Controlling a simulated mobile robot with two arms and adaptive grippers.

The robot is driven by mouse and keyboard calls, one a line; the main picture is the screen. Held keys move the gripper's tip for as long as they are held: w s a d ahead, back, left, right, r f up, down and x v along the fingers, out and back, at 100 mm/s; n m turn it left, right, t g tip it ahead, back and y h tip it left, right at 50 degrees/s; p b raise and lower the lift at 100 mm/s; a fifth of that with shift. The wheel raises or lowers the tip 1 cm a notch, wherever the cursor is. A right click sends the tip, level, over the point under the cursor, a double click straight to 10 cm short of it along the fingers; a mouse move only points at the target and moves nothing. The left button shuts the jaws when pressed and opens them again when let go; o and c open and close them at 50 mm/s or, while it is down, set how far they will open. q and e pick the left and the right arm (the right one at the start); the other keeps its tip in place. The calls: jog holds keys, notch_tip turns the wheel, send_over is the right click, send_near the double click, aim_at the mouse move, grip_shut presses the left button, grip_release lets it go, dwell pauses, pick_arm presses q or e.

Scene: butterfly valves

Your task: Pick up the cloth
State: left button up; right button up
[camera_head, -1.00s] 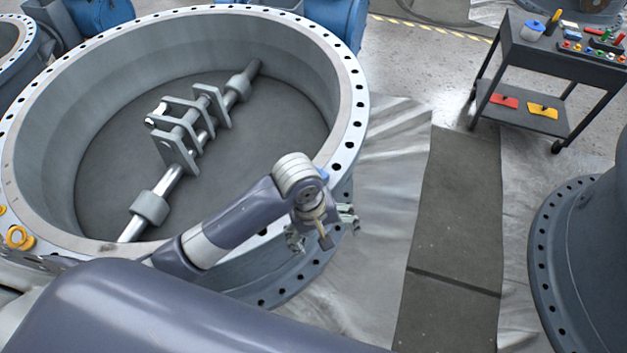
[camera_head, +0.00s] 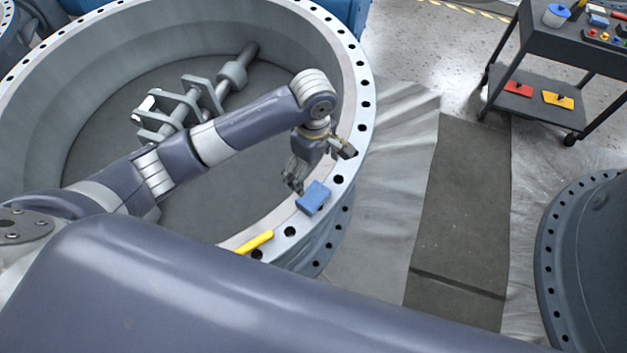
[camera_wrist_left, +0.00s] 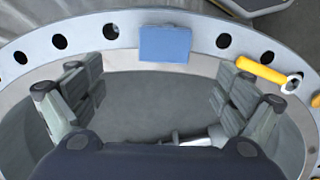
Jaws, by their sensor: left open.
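The cloth (camera_head: 313,197) is a small blue folded block on the flange rim of the large valve (camera_head: 362,150). It also shows in the left wrist view (camera_wrist_left: 165,44), at top centre on the rim. My left gripper (camera_head: 321,170) is open and empty, just above and behind the cloth over the inner edge of the rim. In the left wrist view its two fingers (camera_wrist_left: 160,100) are spread wide, with the cloth beyond them and not between them. My right gripper is not in view.
A yellow-handled tool (camera_head: 255,242) lies on the rim near the cloth; its handle shows in the left wrist view (camera_wrist_left: 260,74). The valve's shaft and brackets (camera_head: 180,112) stand inside the ring. A dark cart (camera_head: 545,90) stands at upper right. The floor strip (camera_head: 455,210) is clear.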

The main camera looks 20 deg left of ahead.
pick_arm(q)
send_over(312, 195)
notch_tip(312, 195, down, 4)
jog(key=shift+w+d+f, duration=0.15)
jog(key=shift+f, duration=0.35)
jog(key=f, duration=0.4)
jog(key=shift+a+f, duration=0.2)
jog(key=shift+f, duration=0.4)
jog(key=c, duration=0.9)
jog(key=shift+c, duration=0.7)
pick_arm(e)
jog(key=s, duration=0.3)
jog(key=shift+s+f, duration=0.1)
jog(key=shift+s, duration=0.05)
